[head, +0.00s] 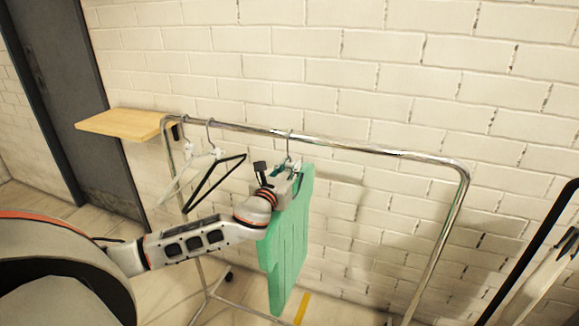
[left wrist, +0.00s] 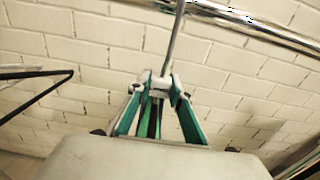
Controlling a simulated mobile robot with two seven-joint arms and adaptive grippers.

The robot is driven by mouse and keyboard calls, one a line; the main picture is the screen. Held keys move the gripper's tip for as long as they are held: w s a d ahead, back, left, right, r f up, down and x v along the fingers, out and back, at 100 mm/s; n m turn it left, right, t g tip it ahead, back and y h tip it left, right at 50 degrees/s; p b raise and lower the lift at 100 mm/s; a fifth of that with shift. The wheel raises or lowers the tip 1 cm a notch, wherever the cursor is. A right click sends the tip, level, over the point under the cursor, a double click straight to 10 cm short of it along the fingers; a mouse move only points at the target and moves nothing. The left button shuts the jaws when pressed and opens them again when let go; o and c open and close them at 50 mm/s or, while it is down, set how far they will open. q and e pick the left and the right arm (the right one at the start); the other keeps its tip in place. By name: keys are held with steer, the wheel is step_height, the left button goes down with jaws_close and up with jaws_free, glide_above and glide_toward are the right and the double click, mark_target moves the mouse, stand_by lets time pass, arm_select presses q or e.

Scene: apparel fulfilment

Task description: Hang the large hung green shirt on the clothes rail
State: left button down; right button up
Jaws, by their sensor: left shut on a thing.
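The green shirt (head: 288,245) hangs from a hanger beneath the clothes rail (head: 370,149), right of the two empty hangers. My left gripper (head: 287,181) is shut on the hanger just below its hook (head: 289,147). The hook's top meets the rail in the head view; I cannot tell whether it rests on it. The rail (left wrist: 262,22) passes at the upper right. My right gripper is not in view.
A white hanger (head: 190,168) and a black hanger (head: 215,180) hang near the rail's left end. A wooden shelf (head: 125,123) is behind that end. The rail right of the shirt is bare. A dark frame (head: 530,250) stands at the right edge.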

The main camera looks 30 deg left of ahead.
arm_select(q)
steer(key=shift+r, duration=0.1)
steer(key=c, duration=1.8)
jaws_free()
steer(key=shift+o, duration=0.2)
steer(key=shift+s, duration=0.1)
steer(key=v, duration=1.1)
steer(key=shift+s+d, duration=0.15)
steer(key=shift+s, duration=0.25)
